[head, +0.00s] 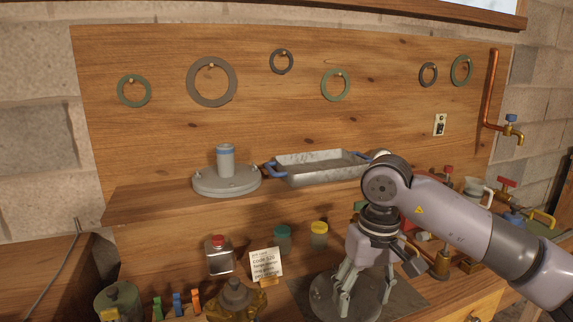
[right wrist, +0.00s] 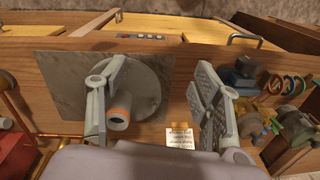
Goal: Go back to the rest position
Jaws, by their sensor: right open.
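My right gripper (head: 362,285) hangs from the arm coming in from the right, over the front part of the bench. Its two fingers are apart with nothing between them. Below it lies a grey round lid-like disc (head: 322,299), partly hidden by the fingers. In the right wrist view, the left finger overlaps the disc (right wrist: 145,72), beside its short neck with an orange ring (right wrist: 121,112). I cannot tell whether finger and disc touch. My left gripper is not in view.
The disc lies on a dark square plate (head: 408,301). A shelf behind holds a flanged grey lid (head: 227,182) and a metal tray (head: 318,167). Valves and pipes crowd the right.

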